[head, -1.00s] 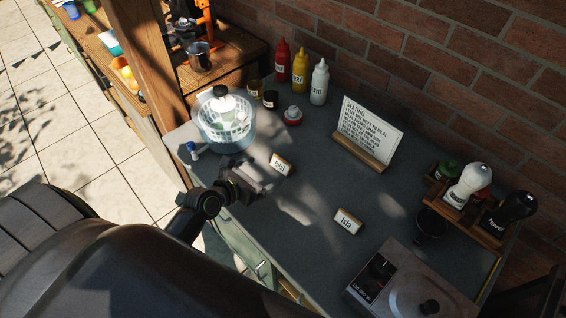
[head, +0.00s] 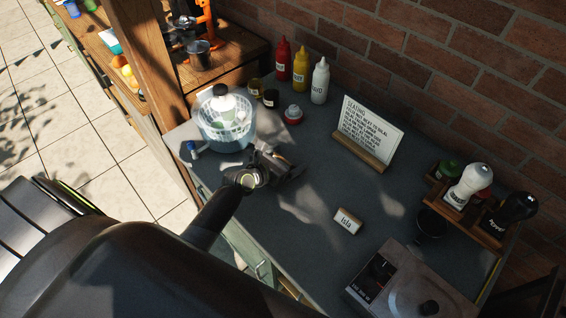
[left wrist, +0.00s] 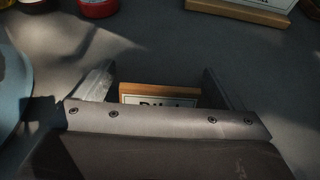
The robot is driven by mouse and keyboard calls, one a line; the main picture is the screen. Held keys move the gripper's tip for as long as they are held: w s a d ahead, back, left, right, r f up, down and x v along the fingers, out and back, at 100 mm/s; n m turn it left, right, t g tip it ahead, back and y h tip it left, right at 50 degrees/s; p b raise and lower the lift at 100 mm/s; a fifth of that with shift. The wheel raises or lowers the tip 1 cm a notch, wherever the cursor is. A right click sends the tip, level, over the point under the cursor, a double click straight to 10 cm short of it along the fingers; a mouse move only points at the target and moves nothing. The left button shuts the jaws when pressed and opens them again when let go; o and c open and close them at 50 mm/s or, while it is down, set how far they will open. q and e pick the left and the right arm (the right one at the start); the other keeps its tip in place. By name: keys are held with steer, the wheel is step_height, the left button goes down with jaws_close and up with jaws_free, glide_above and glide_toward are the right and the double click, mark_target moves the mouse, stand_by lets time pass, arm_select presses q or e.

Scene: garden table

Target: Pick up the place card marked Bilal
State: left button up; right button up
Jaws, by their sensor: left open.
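The place card with the tops of letters that fit "Bilal" (left wrist: 158,90) shows in the left wrist view, its wooden edge and upper part between my two fingers; its lower part is hidden behind my gripper. In the head view my left gripper (head: 280,168) covers most or all of that card. My left gripper is open, with a finger on each side of the card and a gap on the right; I cannot tell whether it touches the card. The other place card, marked Isla (head: 347,221), stands to the right, clear of the gripper. My right gripper is not in view.
A salad spinner (head: 226,122) stands just left of the gripper. Sauce bottles (head: 300,69) and small jars are behind it. A seating sign (head: 367,130) stands at the back. A shaker rack (head: 466,205) and a kitchen scale (head: 408,283) are at right.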

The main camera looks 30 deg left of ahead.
arm_select(q)
steer(key=shift+s, duration=0.1)
steer(key=c, duration=1.1)
